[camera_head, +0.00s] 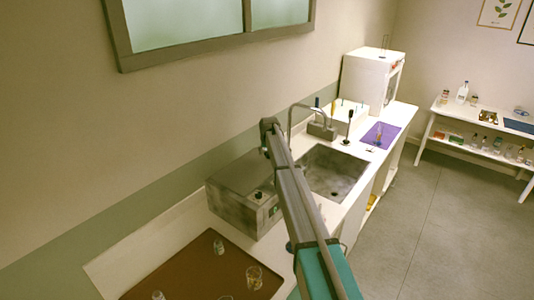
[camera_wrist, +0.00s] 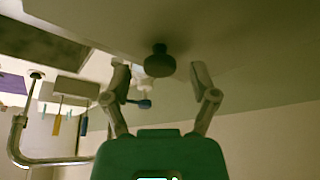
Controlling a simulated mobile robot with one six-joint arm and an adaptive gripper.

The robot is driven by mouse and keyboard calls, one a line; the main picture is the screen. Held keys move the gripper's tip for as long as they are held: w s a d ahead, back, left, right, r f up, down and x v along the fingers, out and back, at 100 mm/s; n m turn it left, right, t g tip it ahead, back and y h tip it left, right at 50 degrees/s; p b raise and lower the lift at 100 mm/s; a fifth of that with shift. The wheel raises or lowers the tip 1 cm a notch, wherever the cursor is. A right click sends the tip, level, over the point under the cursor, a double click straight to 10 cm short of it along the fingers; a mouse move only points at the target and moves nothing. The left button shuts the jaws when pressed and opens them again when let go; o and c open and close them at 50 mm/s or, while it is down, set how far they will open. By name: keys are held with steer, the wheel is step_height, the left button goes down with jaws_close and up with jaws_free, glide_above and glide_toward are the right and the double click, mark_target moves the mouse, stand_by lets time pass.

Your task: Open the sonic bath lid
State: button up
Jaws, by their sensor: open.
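The sonic bath (camera_head: 232,196) is a grey metal box on the counter in the head view, with its flat lid down. A small dark knob (camera_head: 258,195) stands on the lid. In the wrist view, which is upside down, the dark round knob (camera_wrist: 160,62) sticks out from a broad pale surface that looks like the lid (camera_wrist: 190,28). My gripper (camera_wrist: 159,74) is open, with one finger on each side of the knob in the picture. Neither finger visibly touches it; the depth is hard to tell. The gripper itself is not clear in the head view behind my arm.
A sink (camera_head: 335,172) with a curved faucet (camera_head: 291,118) lies right of the bath; the faucet (camera_wrist: 18,140) also shows in the wrist view. A brown tray (camera_head: 190,280) with glassware lies nearer. A wall stands close behind the counter.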

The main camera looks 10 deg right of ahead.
jaws_close()
steer(key=shift+d+r, duration=0.1)
steer(key=shift+d, duration=0.05)
